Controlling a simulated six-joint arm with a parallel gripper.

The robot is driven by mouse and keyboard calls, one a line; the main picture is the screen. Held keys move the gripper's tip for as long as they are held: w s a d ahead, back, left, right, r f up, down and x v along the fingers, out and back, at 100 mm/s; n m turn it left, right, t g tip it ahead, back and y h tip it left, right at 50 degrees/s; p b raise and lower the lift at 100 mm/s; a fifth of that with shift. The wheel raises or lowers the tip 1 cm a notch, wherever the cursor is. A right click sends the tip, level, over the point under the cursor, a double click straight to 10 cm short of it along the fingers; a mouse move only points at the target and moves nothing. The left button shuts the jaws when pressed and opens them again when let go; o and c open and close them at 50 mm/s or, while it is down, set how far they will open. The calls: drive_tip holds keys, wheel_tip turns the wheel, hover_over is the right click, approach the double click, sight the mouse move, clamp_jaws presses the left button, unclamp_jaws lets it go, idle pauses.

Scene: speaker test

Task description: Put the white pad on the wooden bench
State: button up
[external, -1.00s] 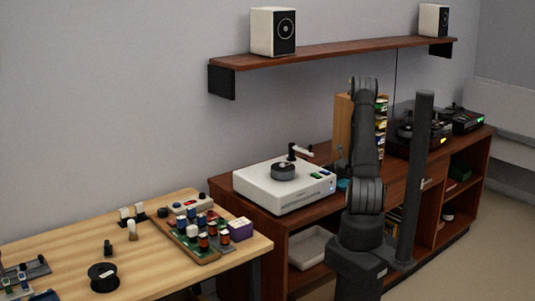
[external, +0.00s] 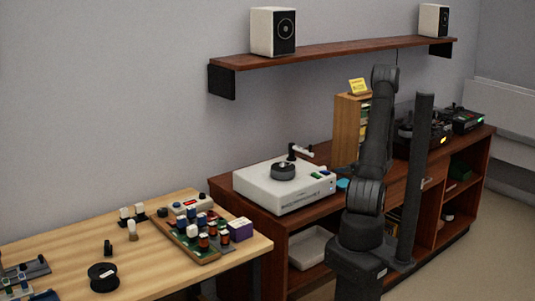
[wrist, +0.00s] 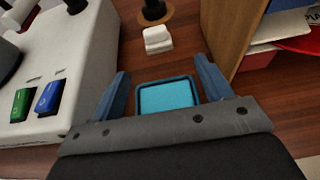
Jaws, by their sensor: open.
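A small white pad-like block (wrist: 157,40) lies on the dark wood counter in the wrist view, just beyond my fingertips and next to a dark round base. My gripper (wrist: 161,67) is open, with blue fingers apart and nothing held between them. A blue square tray (wrist: 167,97) shows between and below the fingers; it also shows in the external view (external: 342,184). The light wooden bench (external: 62,242) is at the left of the external view, away from my arm. In the external view my gripper is hidden behind my arm.
A white turntable (external: 284,187) stands left of my arm; its corner fills the left of the wrist view. A wooden rack (external: 347,127) stands on the right. The bench holds a board with small parts (external: 196,250) and a black spool (external: 103,277); its middle has free room.

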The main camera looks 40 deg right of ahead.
drive_tip(key=shift+v, duration=1.05)
drive_tip(key=shift+s+r, duration=0.15)
drive_tip(key=shift+s, duration=0.1)
drive_tip(key=c, duration=0.3)
